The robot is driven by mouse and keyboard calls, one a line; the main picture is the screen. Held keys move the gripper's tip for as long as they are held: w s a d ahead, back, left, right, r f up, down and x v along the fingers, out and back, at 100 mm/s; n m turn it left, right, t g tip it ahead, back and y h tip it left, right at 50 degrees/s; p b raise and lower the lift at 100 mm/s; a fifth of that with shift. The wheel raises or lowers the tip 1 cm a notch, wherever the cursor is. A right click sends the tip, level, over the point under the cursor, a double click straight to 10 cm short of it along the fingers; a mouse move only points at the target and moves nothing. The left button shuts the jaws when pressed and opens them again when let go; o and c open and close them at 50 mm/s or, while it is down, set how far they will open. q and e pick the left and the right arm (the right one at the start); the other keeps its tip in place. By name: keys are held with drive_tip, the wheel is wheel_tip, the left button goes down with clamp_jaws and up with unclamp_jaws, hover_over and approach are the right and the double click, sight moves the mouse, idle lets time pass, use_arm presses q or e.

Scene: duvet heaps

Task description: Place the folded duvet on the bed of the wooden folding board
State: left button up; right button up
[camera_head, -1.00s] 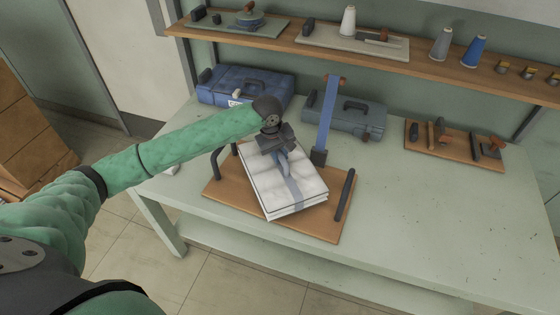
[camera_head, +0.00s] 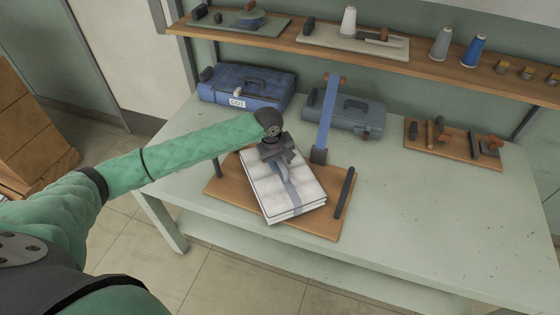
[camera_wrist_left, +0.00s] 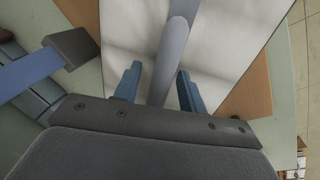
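The folded duvet (camera_head: 262,195) is a white, flat stack with a grey-blue band (camera_head: 294,196) around it. It lies on the wooden folding board (camera_head: 328,226), between its dark side bars, turned slightly against the board. My left gripper (camera_head: 284,172) is right above the duvet's far half, pointing down. In the left wrist view its two blue fingers (camera_wrist_left: 158,82) stand apart, with the grey band (camera_wrist_left: 172,50) running between them and white cloth (camera_wrist_left: 225,45) beneath. A gap shows between the fingers and the band. My right gripper is not in view.
A blue upright bar (camera_head: 327,115) on a dark block stands at the board's far edge. A blue case (camera_head: 245,86) and a grey-blue case (camera_head: 346,113) stand behind. A small tool board (camera_head: 455,142) lies at the right. The tabletop (camera_head: 410,215) right of the board is clear.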

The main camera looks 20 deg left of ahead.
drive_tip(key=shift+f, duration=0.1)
use_arm(q)
drive_tip(key=shift+a+r, duration=0.1)
drive_tip(key=shift+r, duration=0.25)
wheel_tip(320, 180, up, 11)
drive_tip(key=s+a+b, duration=0.1)
drive_tip(key=b, duration=0.2)
drive_tip(key=shift+s+a, duration=0.25)
drive_tip(key=shift+a, duration=0.05)
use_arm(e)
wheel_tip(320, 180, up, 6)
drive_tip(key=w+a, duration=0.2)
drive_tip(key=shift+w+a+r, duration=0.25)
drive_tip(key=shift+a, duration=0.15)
use_arm(q)
drive_tip(key=shift+r, duration=0.1)
